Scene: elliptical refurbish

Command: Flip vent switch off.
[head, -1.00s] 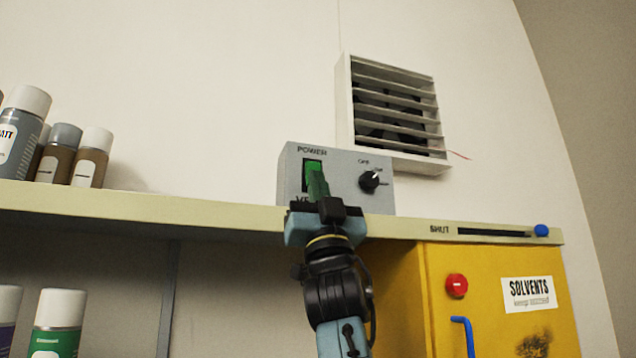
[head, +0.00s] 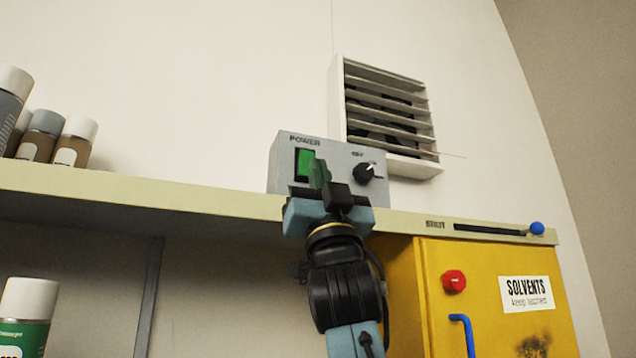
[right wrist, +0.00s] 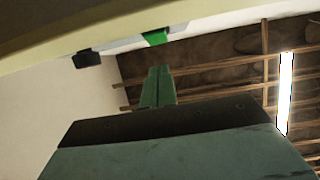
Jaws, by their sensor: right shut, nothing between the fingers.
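The grey control box (head: 335,160) stands on the shelf, marked POWER; the lettering lower down is hidden behind my gripper. Its green rocker switch (head: 305,163) is at the left of the face, with its lower right part covered. A black knob (head: 365,173) is to the right. My right gripper (head: 319,173) is shut and empty, its green fingertips just in front of the switch's lower right. In the right wrist view, the fingertips (right wrist: 158,72) are apart from the green switch (right wrist: 156,37). My left gripper is out of view.
A louvred wall vent (head: 388,115) is above the box, with a thin thread at its right. A yellow solvents cabinet (head: 480,290) and a blue-knobbed slider (head: 536,228) are at right.

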